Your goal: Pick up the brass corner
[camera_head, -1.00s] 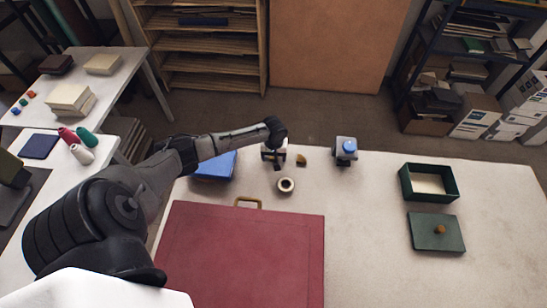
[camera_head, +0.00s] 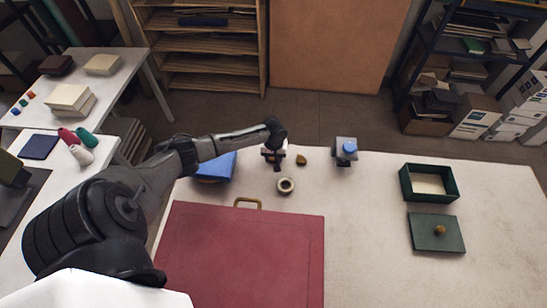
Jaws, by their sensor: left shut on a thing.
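My left gripper (camera_head: 276,165) reaches over the far part of the white table from the left, pointing down. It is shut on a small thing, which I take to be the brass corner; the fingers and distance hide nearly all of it. A small brownish-gold lump (camera_head: 301,160) lies on the table just right of the gripper, apart from it; its exact shape is too small to tell. My right gripper is not in view.
A pale ring-shaped roll (camera_head: 286,186) lies just in front of the gripper. A blue-topped grey block (camera_head: 346,151), an open green box (camera_head: 429,182) and its knobbed lid (camera_head: 437,232) are to the right. A red case (camera_head: 241,260) and blue book (camera_head: 216,167) are near the arm.

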